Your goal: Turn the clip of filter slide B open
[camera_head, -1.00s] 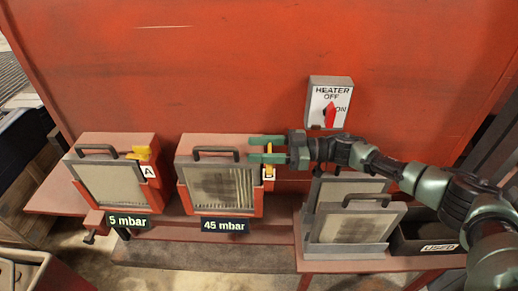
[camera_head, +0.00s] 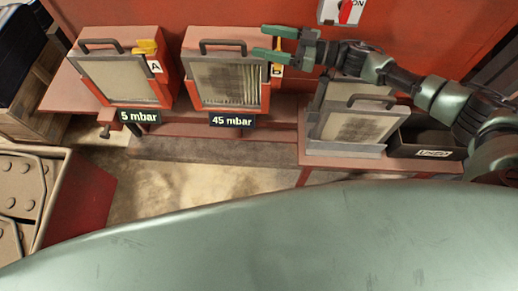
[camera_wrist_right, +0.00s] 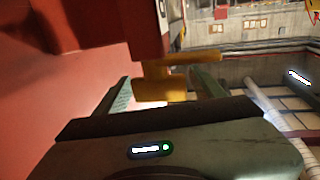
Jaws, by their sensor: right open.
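Filter slide B (camera_head: 226,82) is a grey-framed, dirty filter with a black handle, in a red housing above a "45 mbar" sign. Its yellow clip (camera_head: 278,58) is at the slide's right edge by the B label and looks upright in the head view. My right gripper (camera_head: 261,42) is open at the upper right of this slide, with its green fingers pointing left. In the right wrist view the yellow clip (camera_wrist_right: 165,82) lies between the two open fingers; I cannot tell whether they touch it. My left gripper is not in view.
Filter slide A (camera_head: 122,80), with a yellow clip (camera_head: 145,47) and "5 mbar" sign, stands at the left. Spare filters (camera_head: 352,122) stand in a rack at the right beside a dark "USED" bin (camera_head: 425,146). A heater switch (camera_head: 345,10) is on the red wall.

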